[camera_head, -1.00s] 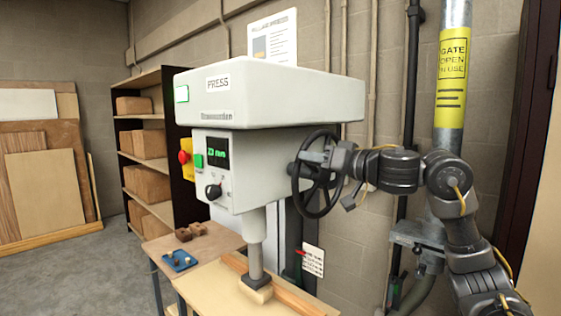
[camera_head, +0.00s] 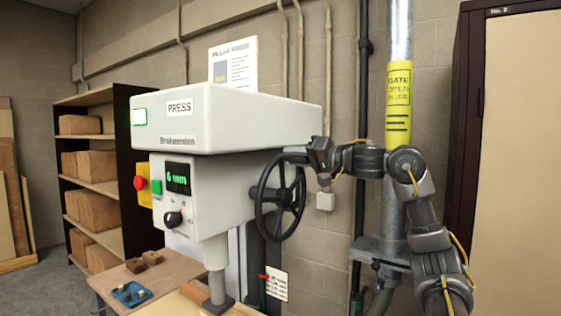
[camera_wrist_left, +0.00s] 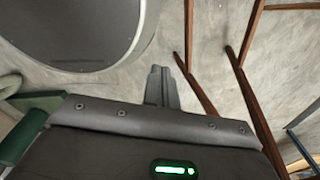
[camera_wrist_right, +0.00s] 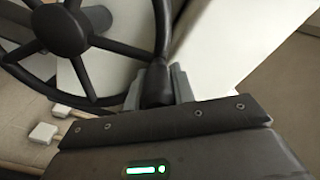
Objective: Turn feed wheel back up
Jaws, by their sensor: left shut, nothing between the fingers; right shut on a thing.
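The black spoked feed wheel (camera_head: 268,197) is on the right side of the pale grey press (camera_head: 225,120). My right gripper (camera_head: 306,158) is at the wheel's upper right rim. In the right wrist view, its fingers (camera_wrist_right: 157,75) are shut on the wheel's dark handle knob (camera_wrist_right: 156,86), with the rim and spokes beside it. The press's green display (camera_head: 178,178) appears to read 6 mm. The ram (camera_head: 216,268) reaches down to a dark foot at the bottom edge; its contact below is unclear. My left gripper (camera_wrist_left: 160,72) is shut and empty, outside the head view.
A worktable (camera_head: 150,272) carries a blue tray (camera_head: 131,294) and small brown blocks (camera_head: 143,261). A shelf (camera_head: 98,185) with boxes stands left. A grey pole (camera_head: 397,40) with a yellow sign and a cabinet (camera_head: 510,130) stand right of the wheel, near my right arm.

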